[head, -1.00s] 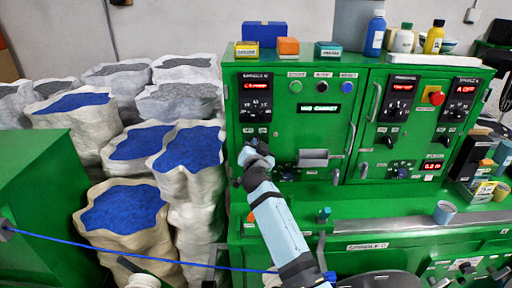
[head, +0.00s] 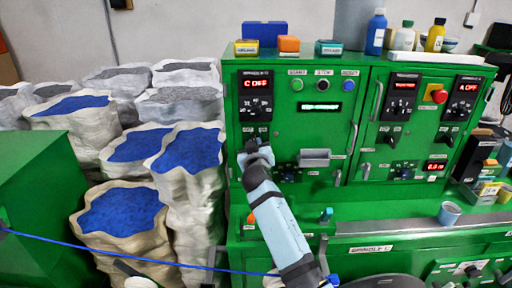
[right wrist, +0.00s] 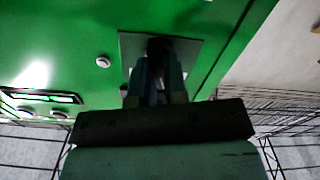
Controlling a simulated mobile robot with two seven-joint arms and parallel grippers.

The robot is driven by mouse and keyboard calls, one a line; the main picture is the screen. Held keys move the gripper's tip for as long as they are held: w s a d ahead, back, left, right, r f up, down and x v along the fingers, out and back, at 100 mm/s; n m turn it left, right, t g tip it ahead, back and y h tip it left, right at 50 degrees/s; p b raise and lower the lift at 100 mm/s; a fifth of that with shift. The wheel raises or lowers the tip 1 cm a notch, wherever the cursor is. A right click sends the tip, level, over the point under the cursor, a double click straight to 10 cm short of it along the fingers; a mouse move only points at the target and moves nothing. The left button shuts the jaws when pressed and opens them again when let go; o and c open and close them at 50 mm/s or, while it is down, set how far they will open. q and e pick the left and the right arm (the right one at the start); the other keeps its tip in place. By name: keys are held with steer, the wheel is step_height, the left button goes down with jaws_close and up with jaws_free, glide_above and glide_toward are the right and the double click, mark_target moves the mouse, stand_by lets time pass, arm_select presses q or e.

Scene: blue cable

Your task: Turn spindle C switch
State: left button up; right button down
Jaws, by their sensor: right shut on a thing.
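The spindle C panel (head: 255,104) is a black plate at the upper left of the green cabinet (head: 318,130). Its red display (head: 255,84) reads C OFF. My right arm rises from the bottom middle of the head view, with its gripper (head: 256,148) at the cabinet face just below this panel. In the right wrist view the right gripper (right wrist: 157,88) is shut on a dark switch knob (right wrist: 160,48) in front of a grey plate (right wrist: 190,52). The fingers largely hide the knob, so its angle is unclear.
Start, stop and reset buttons (head: 323,86) and a green-lit display (head: 321,107) are right of the panel. A grey handle (head: 315,158) juts out beside my gripper. White sacks (head: 190,163) stand left. A blue cable (head: 150,260) crosses low in front.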

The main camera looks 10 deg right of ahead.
steer(key=shift+r+n, duration=0.15)
steer(key=shift+n, duration=1.05)
steer(key=c, duration=1.2)
jaws_free()
steer(key=shift+o, duration=0.2)
steer(key=shift+w, duration=0.1)
steer(key=shift+f, duration=0.2)
